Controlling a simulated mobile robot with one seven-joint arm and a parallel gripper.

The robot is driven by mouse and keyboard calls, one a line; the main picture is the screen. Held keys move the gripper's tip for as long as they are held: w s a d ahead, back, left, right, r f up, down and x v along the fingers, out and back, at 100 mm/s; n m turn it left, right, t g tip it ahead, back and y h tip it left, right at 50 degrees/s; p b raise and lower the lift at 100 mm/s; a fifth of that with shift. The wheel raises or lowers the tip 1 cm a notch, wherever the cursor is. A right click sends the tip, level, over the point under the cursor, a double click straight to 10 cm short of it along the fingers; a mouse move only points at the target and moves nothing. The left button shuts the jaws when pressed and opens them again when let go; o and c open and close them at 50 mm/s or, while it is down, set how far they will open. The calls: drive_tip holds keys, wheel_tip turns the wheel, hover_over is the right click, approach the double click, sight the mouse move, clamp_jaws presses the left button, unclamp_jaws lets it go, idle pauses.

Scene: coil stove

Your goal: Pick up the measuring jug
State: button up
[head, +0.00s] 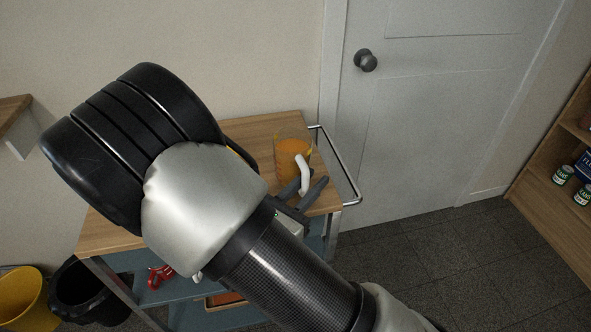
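The measuring jug (289,147) stands upright on the wooden top of a trolley, near its right end. It is clear, with orange contents, and its white handle (304,172) faces toward me. My gripper (306,186) is at the handle, with its two dark fingers apart. The lower end of the handle shows between the fingertips. I cannot tell whether either finger touches it. My arm hides the left part of the trolley top and most of the gripper's body.
The trolley's wooden top (262,126) has a metal push rail (345,170) at its right end. A red item (160,276) lies on the lower shelf. A grey door (425,110) is behind, shelves with cans (563,175) at right. Yellow (22,298) and black bins stand lower left.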

drive_tip(key=shift+x, duration=0.85)
clamp_jaws()
wheel_tip(320, 180, up, 10)
drive_tip(key=p, duration=0.3)
